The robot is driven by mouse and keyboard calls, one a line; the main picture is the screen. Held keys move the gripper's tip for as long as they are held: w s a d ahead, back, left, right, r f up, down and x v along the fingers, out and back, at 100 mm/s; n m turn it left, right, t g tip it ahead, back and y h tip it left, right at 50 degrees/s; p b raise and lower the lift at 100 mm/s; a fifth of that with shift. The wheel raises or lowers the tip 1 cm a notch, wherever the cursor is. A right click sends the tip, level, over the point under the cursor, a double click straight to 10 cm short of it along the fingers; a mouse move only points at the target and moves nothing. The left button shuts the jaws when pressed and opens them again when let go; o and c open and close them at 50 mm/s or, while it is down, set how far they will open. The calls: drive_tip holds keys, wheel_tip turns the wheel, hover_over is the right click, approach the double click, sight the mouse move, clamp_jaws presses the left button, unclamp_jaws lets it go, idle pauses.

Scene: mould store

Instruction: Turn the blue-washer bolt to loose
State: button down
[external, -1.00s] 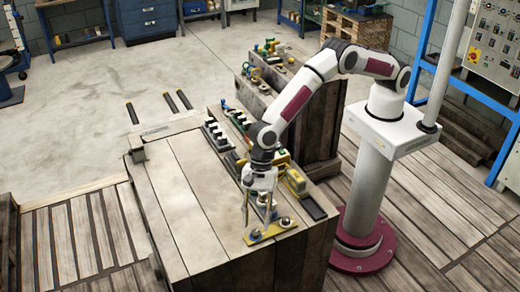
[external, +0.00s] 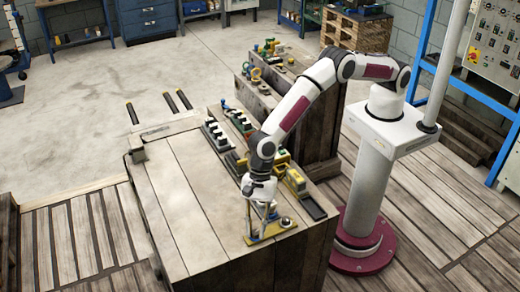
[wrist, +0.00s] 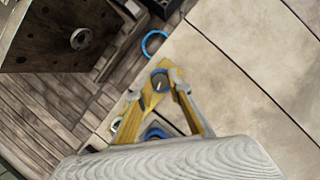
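My gripper (external: 259,226) points down at the near end of the bench, low over a yellow plate (external: 281,230). Its fingers look spread apart in the external view. In the wrist view the grey finger ends (wrist: 157,89) lie either side of a dark round bolt head (wrist: 160,80) with a light mark on it. I cannot tell whether they touch it. A blue ring (wrist: 155,132) shows nearer the camera, partly hidden by the grey gripper body. Another bolt (external: 286,222) sits at the right end of the plate.
A separate blue ring (wrist: 155,43) lies beyond the bolt head in the wrist view. A black block (external: 314,208) and a yellow block (external: 296,181) lie behind the plate. Dark fixtures (external: 216,134) stand farther back. The bench's left half (external: 175,205) is clear.

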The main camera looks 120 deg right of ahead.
drive_tip(key=shift+n, duration=0.3)
drive_tip(key=shift+w+n+g+y, duration=0.1)
drive_tip(key=shift+n+g+y, duration=0.25)
drive_tip(key=shift+n, duration=0.7)
drive_tip(key=shift+w+n+g+y, duration=0.15)
drive_tip(key=shift+n+g, duration=0.3)
drive_tip(key=shift+n, duration=0.6)
drive_tip(key=shift+s, duration=0.15)
drive_tip(key=c, duration=1.8)
unclamp_jaws()
drive_tip(key=shift+c, duration=0.2)
drive_tip(key=shift+d+r, duration=0.1)
drive_tip(key=shift+v, duration=1.1)
drive_tip(key=s+d, duration=0.1)
drive_tip(key=d, duration=0.3)
drive_tip(key=s+d, duration=0.1)
drive_tip(key=d, duration=0.3)
drive_tip(key=s+d, duration=0.1)
drive_tip(key=d, duration=0.3)
drive_tip(key=shift+s+r, duration=0.1)
drive_tip(key=shift+r, duration=0.15)
